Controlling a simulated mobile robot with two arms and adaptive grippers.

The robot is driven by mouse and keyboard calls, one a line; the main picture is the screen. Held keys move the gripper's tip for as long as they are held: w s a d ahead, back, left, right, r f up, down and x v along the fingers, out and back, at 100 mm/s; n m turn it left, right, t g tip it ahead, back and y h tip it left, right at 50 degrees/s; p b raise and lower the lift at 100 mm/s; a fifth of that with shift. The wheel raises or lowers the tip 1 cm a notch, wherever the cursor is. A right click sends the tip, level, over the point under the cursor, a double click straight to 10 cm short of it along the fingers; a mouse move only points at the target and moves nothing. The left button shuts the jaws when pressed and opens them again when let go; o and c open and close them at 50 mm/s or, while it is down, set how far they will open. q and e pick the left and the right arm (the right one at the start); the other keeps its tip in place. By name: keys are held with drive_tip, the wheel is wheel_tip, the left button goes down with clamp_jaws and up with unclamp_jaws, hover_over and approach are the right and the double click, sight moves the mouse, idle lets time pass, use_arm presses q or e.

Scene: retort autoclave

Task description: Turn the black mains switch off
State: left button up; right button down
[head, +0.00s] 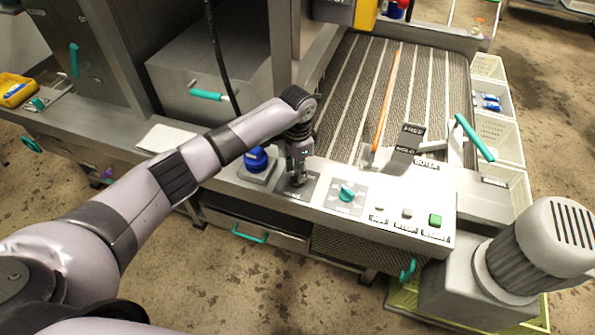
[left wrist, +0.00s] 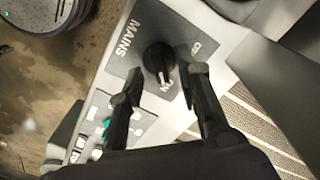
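The black mains switch (left wrist: 158,58) is a round knob on a dark plate marked MAINS, ON and OFF in the left wrist view. A white mark on the knob seems to point towards ON. In the head view its dark plate (head: 284,189) sits on the front panel, and my gripper hides most of the knob. My left gripper (head: 297,174) is directly above it, pointing down. In the left wrist view the left gripper (left wrist: 161,82) is open, with one finger on each side of the knob; contact cannot be told. My right gripper is out of view.
A blue knob (head: 257,160) stands left of the switch. A teal rotary knob (head: 346,194) and a green button (head: 435,220) lie to the right on the panel. A teal-handled lever (head: 475,138) and a ribbed conveyor (head: 425,85) are further back.

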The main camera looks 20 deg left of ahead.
use_arm(q)
drive_tip(key=shift+f, duration=1.05)
clamp_jaws()
